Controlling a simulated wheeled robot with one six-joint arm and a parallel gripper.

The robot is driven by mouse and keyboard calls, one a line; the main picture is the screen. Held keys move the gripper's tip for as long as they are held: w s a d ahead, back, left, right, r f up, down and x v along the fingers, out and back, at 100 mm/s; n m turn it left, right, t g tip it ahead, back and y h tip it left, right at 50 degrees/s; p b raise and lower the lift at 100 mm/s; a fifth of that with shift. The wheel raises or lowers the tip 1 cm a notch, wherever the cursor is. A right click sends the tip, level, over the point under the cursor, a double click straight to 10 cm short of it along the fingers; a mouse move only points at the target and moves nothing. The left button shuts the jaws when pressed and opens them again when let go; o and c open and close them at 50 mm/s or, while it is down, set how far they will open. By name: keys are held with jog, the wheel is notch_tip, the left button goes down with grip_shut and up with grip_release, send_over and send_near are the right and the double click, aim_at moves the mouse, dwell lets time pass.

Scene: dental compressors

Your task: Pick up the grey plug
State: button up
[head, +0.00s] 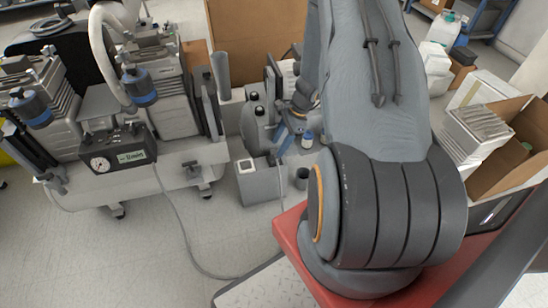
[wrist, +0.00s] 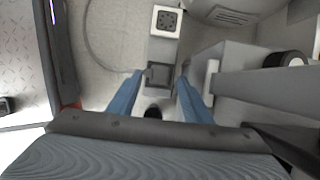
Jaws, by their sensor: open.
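The grey box (head: 262,188) stands on the floor with a white socket plate on its top left. In the wrist view the box (wrist: 162,50) runs down the middle, with the white socket plate (wrist: 166,21) at its far end. A darker grey squarish piece (wrist: 159,75), seemingly the grey plug, shows at the near end between my fingertips. I cannot tell whether it sits in a socket. My gripper (wrist: 160,80) is open, with a blue finger on each side of that piece and no clear contact. In the head view my gripper (head: 287,142) is partly hidden by my arm.
A compressor unit with a gauge box (head: 117,152) stands left on a wheeled white base. An open cardboard box (head: 515,150) is at right.

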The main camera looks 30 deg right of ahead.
aim_at(275, 151)
jog(key=x, duration=0.3)
jog(key=shift+w+f+b, duration=0.1)
jog(key=shift+f+b, duration=0.2)
grip_shut()
jog(key=shift+r, duration=0.1)
